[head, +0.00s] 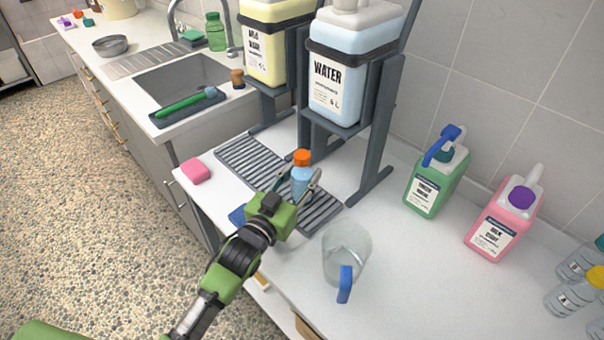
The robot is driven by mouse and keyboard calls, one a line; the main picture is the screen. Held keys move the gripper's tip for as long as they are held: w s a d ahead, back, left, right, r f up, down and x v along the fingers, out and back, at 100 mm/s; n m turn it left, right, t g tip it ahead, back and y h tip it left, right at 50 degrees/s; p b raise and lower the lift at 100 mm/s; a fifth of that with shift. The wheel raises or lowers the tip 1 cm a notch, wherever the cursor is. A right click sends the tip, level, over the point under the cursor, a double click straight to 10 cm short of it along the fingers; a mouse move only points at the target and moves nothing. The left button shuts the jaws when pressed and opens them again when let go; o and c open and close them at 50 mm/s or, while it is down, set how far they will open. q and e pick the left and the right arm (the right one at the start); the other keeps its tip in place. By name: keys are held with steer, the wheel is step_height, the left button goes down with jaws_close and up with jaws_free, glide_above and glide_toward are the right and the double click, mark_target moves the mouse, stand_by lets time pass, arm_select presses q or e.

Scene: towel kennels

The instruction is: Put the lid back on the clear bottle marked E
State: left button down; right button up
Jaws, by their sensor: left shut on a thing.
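My left gripper (299,188) is shut on a small light-blue bottle (301,178) with an orange top (302,158). The bottle is upright over the slatted grey drip tray; I cannot tell whether it touches the tray. Clear labelled bottles stand at the right edge, partly cut off by the frame. One has a yellow cap (597,275) on its clear body (566,299), and one behind has a teal top (600,243). Their letters are too small to read, so I cannot tell which is E. I cannot make out a loose lid. My right gripper is not in view.
A clear pitcher (346,252) with a blue handle stands right of my gripper. A WATER container (345,75) sits on a dark stand above the drip tray (240,160). Green (432,185) and pink (500,220) jugs stand along the wall. The front right counter is clear.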

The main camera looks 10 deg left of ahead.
arm_select(q)
steer(key=shift+f, duration=0.1)
steer(key=c, duration=1.5)
jaws_free()
steer(key=shift+o, duration=0.7)
steer(key=shift+s, duration=0.25)
steer(key=b+v, duration=0.1)
steer(key=v, duration=1)
steer(key=shift+s, duration=0.25)
steer(key=shift+a, duration=0.1)
